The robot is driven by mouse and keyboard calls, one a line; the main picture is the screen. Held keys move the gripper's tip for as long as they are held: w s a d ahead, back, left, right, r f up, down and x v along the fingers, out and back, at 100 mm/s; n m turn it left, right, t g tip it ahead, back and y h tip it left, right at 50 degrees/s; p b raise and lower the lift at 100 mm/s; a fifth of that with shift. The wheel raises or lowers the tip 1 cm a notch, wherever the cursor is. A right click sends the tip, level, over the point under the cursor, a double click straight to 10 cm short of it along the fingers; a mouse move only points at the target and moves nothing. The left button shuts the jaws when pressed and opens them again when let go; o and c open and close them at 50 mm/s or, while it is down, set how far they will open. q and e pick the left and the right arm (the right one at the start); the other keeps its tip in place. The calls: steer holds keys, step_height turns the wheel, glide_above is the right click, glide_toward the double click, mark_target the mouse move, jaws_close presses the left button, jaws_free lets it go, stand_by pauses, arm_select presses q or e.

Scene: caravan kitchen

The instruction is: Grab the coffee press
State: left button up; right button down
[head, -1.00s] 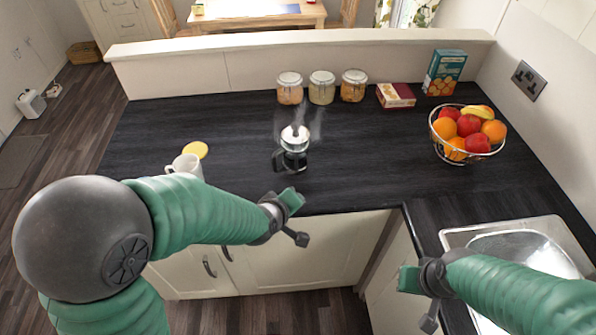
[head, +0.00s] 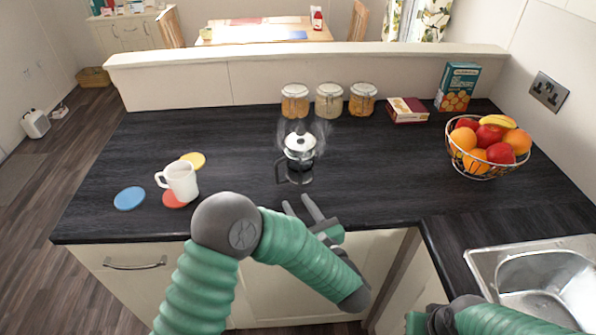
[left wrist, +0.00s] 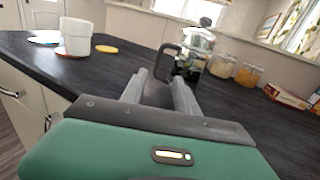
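The coffee press (head: 300,146) stands upright on the dark worktop, steaming, with a silver lid, glass body and black handle on its left side. It also shows in the left wrist view (left wrist: 198,50), where its handle (left wrist: 165,62) appears just beyond my fingers. My left gripper (head: 302,203) is open and empty at the worktop's front edge, just in front of the press and apart from it. Its two parallel fingers also show in the left wrist view (left wrist: 158,85). My right gripper (head: 432,318) is only partly in view at the bottom; its fingers cannot be made out.
A white mug (head: 181,181) stands left on a red coaster (head: 172,199), near blue (head: 129,198) and yellow (head: 193,160) coasters. Three jars (head: 329,101), boxes (head: 458,87) and a fruit bowl (head: 487,146) stand behind and right. A sink (head: 540,280) is front right.

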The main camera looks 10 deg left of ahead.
mark_target(278, 175)
arm_select(q)
steer(key=x, duration=0.8)
steer(key=shift+a+f+p, duration=0.1)
steer(key=shift+a+p, duration=0.05)
steer(key=shift+p, duration=0.2)
steer(key=p+x, duration=0.1)
steer(key=x, duration=0.3)
steer(key=shift+w+a, duration=0.15)
steer(key=shift+w, duration=0.05)
steer(key=shift+w+a, duration=0.2)
steer(key=shift+w, duration=0.1)
steer(key=shift+a, duration=0.15)
jaws_close()
